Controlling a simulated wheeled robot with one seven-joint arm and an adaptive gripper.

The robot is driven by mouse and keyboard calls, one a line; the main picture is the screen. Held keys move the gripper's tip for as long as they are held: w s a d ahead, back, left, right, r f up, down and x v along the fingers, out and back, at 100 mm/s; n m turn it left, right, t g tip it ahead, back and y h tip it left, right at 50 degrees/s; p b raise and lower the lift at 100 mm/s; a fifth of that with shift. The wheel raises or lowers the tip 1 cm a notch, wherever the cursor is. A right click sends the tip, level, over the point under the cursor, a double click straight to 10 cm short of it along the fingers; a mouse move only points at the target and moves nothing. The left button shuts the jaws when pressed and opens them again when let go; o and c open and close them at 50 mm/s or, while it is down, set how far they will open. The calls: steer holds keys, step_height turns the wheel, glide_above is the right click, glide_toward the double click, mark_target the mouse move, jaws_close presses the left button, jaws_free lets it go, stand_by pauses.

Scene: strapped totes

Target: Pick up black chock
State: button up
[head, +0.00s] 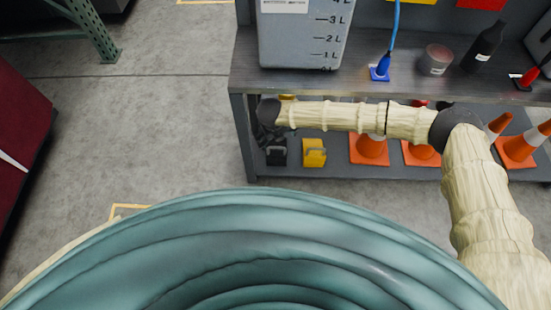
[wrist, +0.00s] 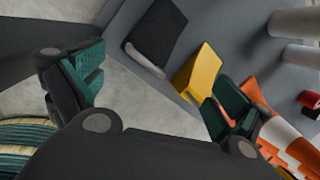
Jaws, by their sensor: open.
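The black chock (wrist: 155,35) is a dark wedge-shaped block on the lower grey shelf, at the top middle of the wrist view. In the head view the black chock (head: 276,152) stands on the lower shelf near its left end, partly hidden below my arm. My gripper (wrist: 152,95) is open and empty, with its teal-padded fingers spread wide. The black chock lies ahead of the fingers, between their lines and apart from both. In the head view I cannot make out the fingers.
A yellow chock (head: 314,153) stands just right of the black one; it also shows near the right finger in the wrist view (wrist: 198,75). Orange cones (head: 369,150) stand further right. The upper shelf (head: 300,83) overhangs, carrying a measuring container (head: 300,40).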

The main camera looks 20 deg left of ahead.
mark_target(277, 144)
steer(key=w+f+m+g+b, duration=0.2)
steer(key=f+m, duration=0.1)
steer(key=w+f+m+b, duration=0.1)
steer(key=f+m+b, duration=0.1)
steer(key=shift+w+a+g, duration=0.1)
steer(key=shift+a+g, duration=0.2)
steer(key=shift+g, duration=0.1)
step_height(277, 144, down, 5)
steer(key=shift+r+b, duration=0.1)
steer(key=shift+b, duration=0.65)
steer(key=shift+w+a+f+b, duration=0.15)
steer(key=shift+f+b, duration=0.55)
steer(key=shift+f, duration=0.7)
steer(key=shift+s+a+f+b, duration=0.15)
steer(key=shift+f+b, duration=0.5)
steer(key=shift+f, duration=0.75)
steer(key=shift+w, duration=0.15)
steer(key=shift+r, duration=0.1)
steer(key=c, duration=1.7)
